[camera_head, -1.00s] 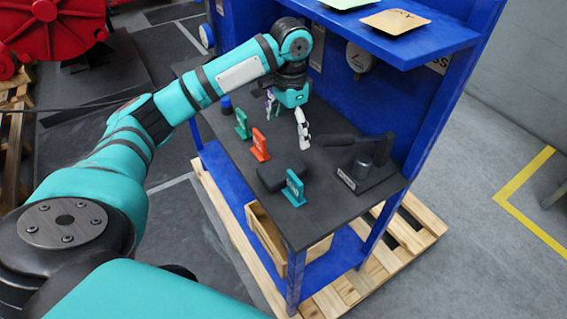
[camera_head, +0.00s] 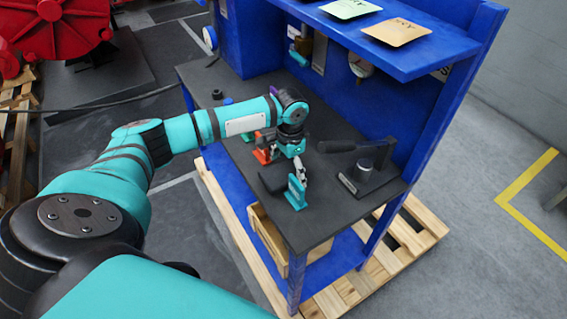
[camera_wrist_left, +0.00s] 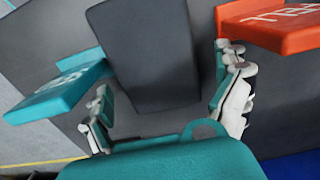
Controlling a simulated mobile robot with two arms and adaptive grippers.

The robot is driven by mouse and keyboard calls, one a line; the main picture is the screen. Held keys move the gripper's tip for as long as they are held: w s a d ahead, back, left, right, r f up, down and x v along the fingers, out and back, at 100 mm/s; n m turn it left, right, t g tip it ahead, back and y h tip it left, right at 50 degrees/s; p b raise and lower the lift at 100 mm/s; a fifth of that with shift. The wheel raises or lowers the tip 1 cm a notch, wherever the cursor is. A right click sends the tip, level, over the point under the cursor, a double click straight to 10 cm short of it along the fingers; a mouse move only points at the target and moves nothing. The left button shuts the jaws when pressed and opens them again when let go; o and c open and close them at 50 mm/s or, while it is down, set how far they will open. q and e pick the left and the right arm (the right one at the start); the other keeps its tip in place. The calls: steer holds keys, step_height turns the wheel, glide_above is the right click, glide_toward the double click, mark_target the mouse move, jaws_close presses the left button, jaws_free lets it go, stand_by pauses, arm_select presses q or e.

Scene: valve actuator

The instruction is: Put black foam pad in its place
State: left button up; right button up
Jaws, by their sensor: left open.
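The black foam pad (camera_head: 272,180) is a dark block lying on the dark bench top, partly hidden by my left gripper in the head view. In the left wrist view the pad (camera_wrist_left: 150,45) shows large, beyond the fingers and between a teal stand (camera_wrist_left: 58,95) and an orange stand (camera_wrist_left: 268,24). My left gripper (camera_head: 285,167) hangs low over the bench by the pad. In the left wrist view the left gripper (camera_wrist_left: 167,98) is open, with nothing between its fingers. The pad's place cannot be told. My right gripper is not in view.
On the bench, the teal stand (camera_head: 297,191) is at the front and the orange stand (camera_head: 262,156) behind the pad. A black lever press (camera_head: 365,172) stands at the right. A blue shelf with cards (camera_head: 397,32) overhangs the back.

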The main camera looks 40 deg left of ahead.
arm_select(q)
steer(key=c, duration=1.2)
